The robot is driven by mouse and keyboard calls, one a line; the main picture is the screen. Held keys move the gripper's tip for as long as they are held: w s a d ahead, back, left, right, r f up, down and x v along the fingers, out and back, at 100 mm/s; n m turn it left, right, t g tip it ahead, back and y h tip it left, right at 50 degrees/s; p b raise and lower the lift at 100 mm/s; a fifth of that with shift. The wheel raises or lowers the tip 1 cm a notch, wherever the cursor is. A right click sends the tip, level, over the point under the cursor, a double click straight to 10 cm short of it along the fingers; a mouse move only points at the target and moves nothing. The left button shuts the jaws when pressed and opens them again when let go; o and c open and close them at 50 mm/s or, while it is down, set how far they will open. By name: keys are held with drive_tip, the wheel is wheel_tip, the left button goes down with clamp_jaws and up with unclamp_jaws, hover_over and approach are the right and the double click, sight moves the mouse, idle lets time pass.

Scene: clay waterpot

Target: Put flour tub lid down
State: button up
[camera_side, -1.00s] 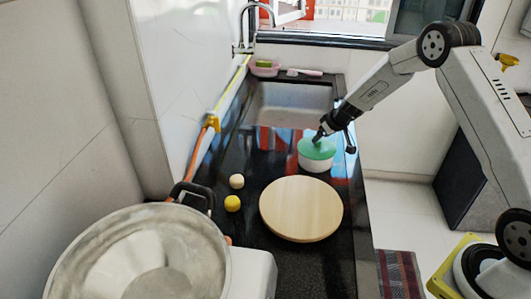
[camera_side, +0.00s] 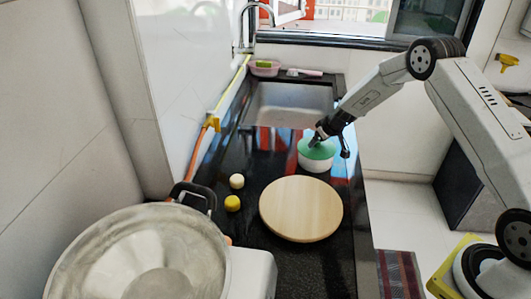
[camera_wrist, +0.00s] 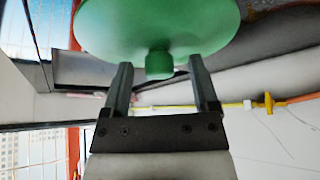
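The green flour tub lid (camera_side: 319,152) lies on top of the white flour tub (camera_side: 315,165), which stands upright on the black counter beside the sink. In the wrist view the lid (camera_wrist: 158,22) fills the top middle and its short green knob (camera_wrist: 159,64) points toward my gripper. My gripper (camera_side: 315,142) is at the lid's top in the side view. In the wrist view the two fingers of my gripper (camera_wrist: 161,66) stand apart, with a gap on both sides of the knob between them. The tub is hidden behind the lid there.
A round wooden board (camera_side: 301,208) lies in front of the tub. A yellow ball (camera_side: 232,203) and a cream ball (camera_side: 237,181) lie to its left. A large metal pan (camera_side: 140,255) is at front left. The sink (camera_side: 290,103) is behind.

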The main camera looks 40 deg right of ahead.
clamp_jaws()
drive_tip(key=shift+r, duration=0.15)
drive_tip(key=shift+r, duration=1.45)
drive_tip(key=s+a+r, duration=0.3)
drive_tip(key=s+r, duration=0.7)
drive_tip(key=s, duration=0.3)
drive_tip(key=shift+s+a, duration=0.2)
drive_tip(key=shift+s, duration=0.1)
drive_tip(key=shift+f, duration=0.1)
